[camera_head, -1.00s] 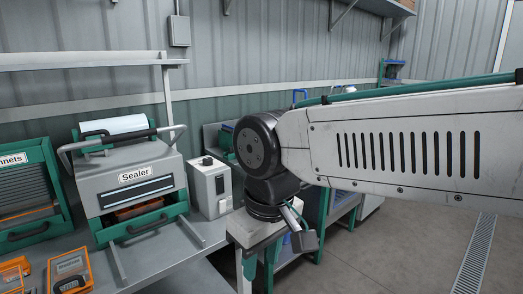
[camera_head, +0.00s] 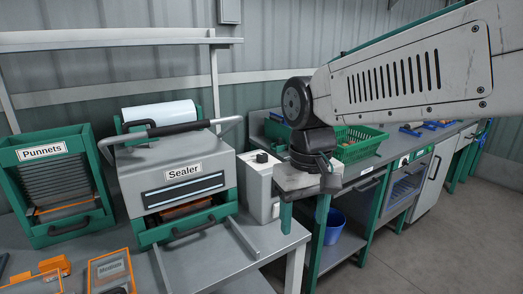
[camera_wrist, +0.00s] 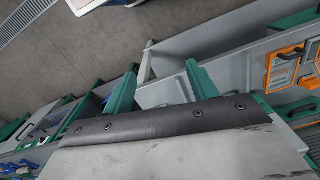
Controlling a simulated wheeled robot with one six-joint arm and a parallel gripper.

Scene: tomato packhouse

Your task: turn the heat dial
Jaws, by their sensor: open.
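The grey sealer (camera_head: 180,180), with a white roll on top and a lower green drawer, stands on the bench in the head view. Beside it on the right is a small grey box (camera_head: 262,187) with a black knob (camera_head: 262,157) on top. I cannot tell whether this knob is the heat dial; no label on it is readable. My gripper (camera_head: 303,215) hangs just right of that box, apart from it, its green fingers pointing down. In the wrist view my gripper (camera_wrist: 161,68) is open, with nothing between the fingers. The knob does not show there.
A green Punnets rack (camera_head: 56,188) stands left of the sealer, orange-edged devices (camera_head: 110,270) in front. The bench's right edge lies near my gripper. Behind it are a green crate (camera_head: 357,143) and more benches. A blue bucket (camera_head: 328,228) sits below. The floor at right is clear.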

